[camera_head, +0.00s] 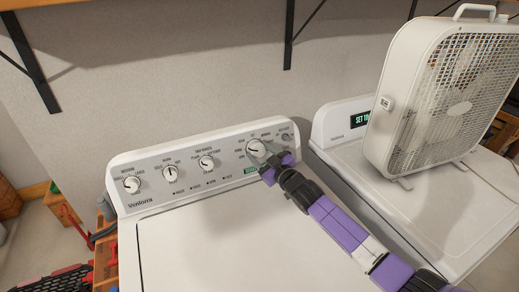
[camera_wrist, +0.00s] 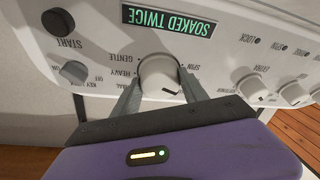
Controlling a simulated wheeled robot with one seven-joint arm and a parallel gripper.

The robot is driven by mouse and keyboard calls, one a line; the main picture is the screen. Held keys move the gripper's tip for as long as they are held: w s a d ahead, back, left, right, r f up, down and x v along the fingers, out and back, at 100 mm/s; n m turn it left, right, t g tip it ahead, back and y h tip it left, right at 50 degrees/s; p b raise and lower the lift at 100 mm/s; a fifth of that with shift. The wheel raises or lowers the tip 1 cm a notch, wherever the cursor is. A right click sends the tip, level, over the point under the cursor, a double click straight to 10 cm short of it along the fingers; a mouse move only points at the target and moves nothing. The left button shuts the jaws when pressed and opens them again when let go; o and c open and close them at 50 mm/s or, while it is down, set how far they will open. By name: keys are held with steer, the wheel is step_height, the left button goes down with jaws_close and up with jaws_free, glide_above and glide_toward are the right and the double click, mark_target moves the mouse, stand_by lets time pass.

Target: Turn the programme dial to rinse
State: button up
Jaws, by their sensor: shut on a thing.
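The programme dial (camera_head: 254,147) is the large white knob at the right of the washer's control panel (camera_head: 221,169). In the wrist view the dial (camera_wrist: 158,76) sits between my two fingers, with printed words such as GENTLE, HEAVY and SPIN around it. My gripper (camera_wrist: 160,88) is shut on the dial, one finger on each side. In the head view my gripper (camera_head: 268,157) covers part of the dial's right side. A dark mark shows near the dial's lower edge in the wrist view; I cannot tell which word it points to.
A lit green display (camera_wrist: 170,20) reads SOAKED TWICE. A START button (camera_wrist: 58,21) and another knob (camera_wrist: 73,72) lie close to my gripper. Three smaller dials are left on the panel. A box fan (camera_head: 425,100) stands on the neighbouring machine at right.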

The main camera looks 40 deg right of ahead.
steer(key=shift+d+n+y+p, duration=0.1)
steer(key=shift+n+y+p, duration=0.4)
steer(key=shift+n, duration=0.8)
steer(key=o, duration=1.4)
steer(key=shift+s, duration=0.1)
steer(key=shift+s+a+r, duration=0.1)
steer(key=shift+s+a, duration=0.05)
steer(key=shift+s, duration=1.1)
steer(key=shift+s+a+r, duration=0.1)
steer(key=shift+s+a, duration=0.05)
steer(key=shift+s, duration=1.15)
steer(key=shift+s+a, duration=0.15)
steer(key=shift+s, duration=1.1)
